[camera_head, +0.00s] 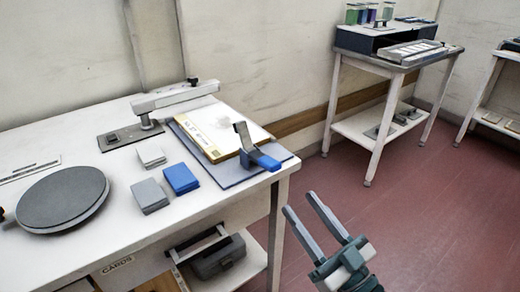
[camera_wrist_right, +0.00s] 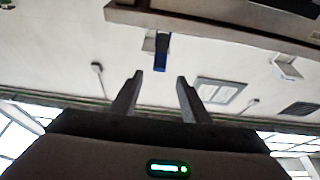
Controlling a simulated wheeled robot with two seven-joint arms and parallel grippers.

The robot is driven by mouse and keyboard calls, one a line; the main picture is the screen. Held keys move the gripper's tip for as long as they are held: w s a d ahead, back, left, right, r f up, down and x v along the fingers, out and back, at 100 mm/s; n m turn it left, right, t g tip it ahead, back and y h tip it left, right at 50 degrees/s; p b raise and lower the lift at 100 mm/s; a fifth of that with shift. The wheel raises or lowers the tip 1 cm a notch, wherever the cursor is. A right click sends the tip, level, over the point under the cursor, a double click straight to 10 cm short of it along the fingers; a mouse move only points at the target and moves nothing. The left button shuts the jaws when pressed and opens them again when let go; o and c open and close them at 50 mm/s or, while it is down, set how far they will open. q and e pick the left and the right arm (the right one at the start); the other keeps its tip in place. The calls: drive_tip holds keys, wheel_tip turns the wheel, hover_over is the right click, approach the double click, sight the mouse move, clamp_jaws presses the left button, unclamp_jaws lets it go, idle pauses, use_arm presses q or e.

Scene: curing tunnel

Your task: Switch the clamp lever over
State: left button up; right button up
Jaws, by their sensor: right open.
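The clamp lever (camera_head: 262,158) is blue, with a grey upright plate at its left end. It sits at the right front corner of the table, by a blue-grey board (camera_head: 240,174) that bears a yellow-edged pad with a white sheet (camera_head: 217,128). A blue part that looks like the lever also shows in the right wrist view (camera_wrist_right: 161,54), just beyond the fingertips. My right gripper (camera_head: 298,202) is open and empty, in front of the table corner, to the right of and apart from the lever. My left gripper is not in view.
The white table (camera_head: 95,165) holds a round dark turntable (camera_head: 63,197), a blue block (camera_head: 181,178), grey blocks (camera_head: 150,195) and a grey arm fixture (camera_head: 175,97). A second table (camera_head: 400,62) stands at the back right. The red floor (camera_head: 430,190) is clear.

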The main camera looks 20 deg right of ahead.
sight(266, 159)
drive_tip(key=p+x, duration=0.2)
drive_tip(key=x, duration=1.3)
drive_tip(key=shift+w+a+r, duration=0.1)
drive_tip(key=shift+w+r, duration=0.05)
drive_tip(key=shift+w, duration=0.15)
drive_tip(key=shift+w+a+r, duration=0.2)
drive_tip(key=shift+w, duration=0.4)
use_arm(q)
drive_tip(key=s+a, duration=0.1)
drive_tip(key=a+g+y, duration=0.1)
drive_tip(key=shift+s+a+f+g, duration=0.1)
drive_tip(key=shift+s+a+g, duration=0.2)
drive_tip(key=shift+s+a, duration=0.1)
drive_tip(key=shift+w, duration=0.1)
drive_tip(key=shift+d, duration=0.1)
use_arm(e)
clamp_jaws()
